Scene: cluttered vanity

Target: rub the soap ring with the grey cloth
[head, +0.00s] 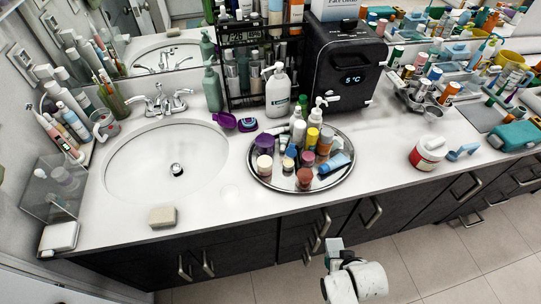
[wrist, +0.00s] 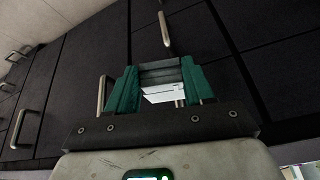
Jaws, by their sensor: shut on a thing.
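The soap ring (head: 229,192) is a faint pale ring on the white counter, between the sink and the round tray. My gripper (head: 334,258) is low in front of the counter, beside the dark drawer fronts, to the right of the ring and below the counter top. In the wrist view its green fingers (wrist: 158,80) are shut on a flat, layered grey thing with a white part, which I take for the grey cloth (wrist: 160,69). The cloth is apart from the counter. Its full shape is partly hidden by the fingers.
A round mirrored tray (head: 258,178) crowded with bottles stands right of the ring. The sink (head: 130,180) lies left, with a beige block (head: 162,217) at its front edge. A purple item (head: 247,125) sits behind. Drawer handles (head: 373,213) stick out near my gripper.

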